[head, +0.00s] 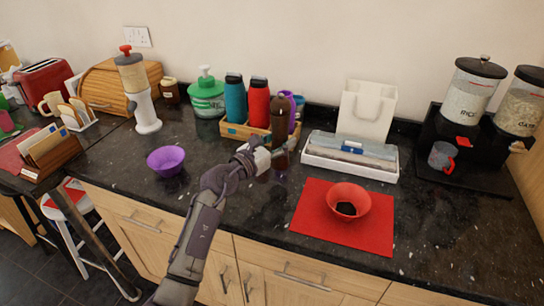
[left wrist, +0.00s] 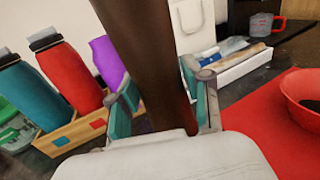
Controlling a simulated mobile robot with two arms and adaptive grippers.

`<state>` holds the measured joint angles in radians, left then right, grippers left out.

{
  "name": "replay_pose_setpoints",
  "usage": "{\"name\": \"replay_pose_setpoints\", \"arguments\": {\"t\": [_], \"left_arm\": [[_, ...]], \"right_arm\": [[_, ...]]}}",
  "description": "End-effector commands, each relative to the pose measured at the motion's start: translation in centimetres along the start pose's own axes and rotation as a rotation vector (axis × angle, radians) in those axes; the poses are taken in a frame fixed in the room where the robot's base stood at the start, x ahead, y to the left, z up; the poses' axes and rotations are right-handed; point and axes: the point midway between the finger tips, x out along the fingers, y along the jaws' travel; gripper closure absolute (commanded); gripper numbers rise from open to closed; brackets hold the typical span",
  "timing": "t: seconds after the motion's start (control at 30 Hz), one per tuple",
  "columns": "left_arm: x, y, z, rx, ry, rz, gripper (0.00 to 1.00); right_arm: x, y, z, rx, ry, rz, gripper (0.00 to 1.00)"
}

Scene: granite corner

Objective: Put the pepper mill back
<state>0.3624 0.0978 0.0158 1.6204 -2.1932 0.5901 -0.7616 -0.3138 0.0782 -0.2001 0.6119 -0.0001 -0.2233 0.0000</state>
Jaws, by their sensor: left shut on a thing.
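The pepper mill (head: 281,118) is a tall dark brown turned piece, upright in the head view, just in front of the right end of a wooden caddy (head: 236,131). My left gripper (head: 270,157) is shut on its lower part. In the left wrist view the pepper mill (left wrist: 148,60) stands between the two fingers of the left gripper (left wrist: 163,108). Its foot is hidden, and I cannot tell whether it touches the counter. The caddy (left wrist: 62,141) shows to its left there. My right gripper is not in view.
The caddy holds a teal bottle (head: 235,100), a red bottle (head: 259,103) and purple bottles. A white tray (head: 345,166) lies right of the mill. A red bowl (head: 349,199) sits on a red mat (head: 312,222). A purple bowl (head: 166,160) stands left. The counter's front middle is clear.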

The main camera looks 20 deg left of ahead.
Motion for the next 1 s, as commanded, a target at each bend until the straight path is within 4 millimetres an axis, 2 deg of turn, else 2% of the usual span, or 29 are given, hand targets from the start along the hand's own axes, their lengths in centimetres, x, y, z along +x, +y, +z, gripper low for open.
{"name": "replay_pose_setpoints", "arguments": {"t": [0.1,0.27,0.4,0.5,0.93,0.97,1.0], "left_arm": [[-0.2,1.6,-1.0,0.0,-0.001,0.001,0.97],[-0.2,2.2,-1.8,-0.001,-0.002,-0.001,0.97],[-0.2,2.2,-4.1,-0.004,-0.001,-0.001,0.97],[-0.2,2.2,-5.0,-0.003,-0.003,0.0,0.97],[-0.2,2.2,-5.7,0.001,-0.003,0.0,0.97],[-0.2,2.2,-5.7,0.0,-0.001,-0.001,0.48],[-0.2,2.1,-5.6,0.0,-0.001,-0.001,0.42]], "right_arm": [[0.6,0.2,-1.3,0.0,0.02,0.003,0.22],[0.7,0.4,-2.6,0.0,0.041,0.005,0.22],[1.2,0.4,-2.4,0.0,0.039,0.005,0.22],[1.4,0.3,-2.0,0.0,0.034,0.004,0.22],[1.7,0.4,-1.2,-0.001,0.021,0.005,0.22],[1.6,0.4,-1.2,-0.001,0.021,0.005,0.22],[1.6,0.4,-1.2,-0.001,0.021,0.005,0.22]]}}
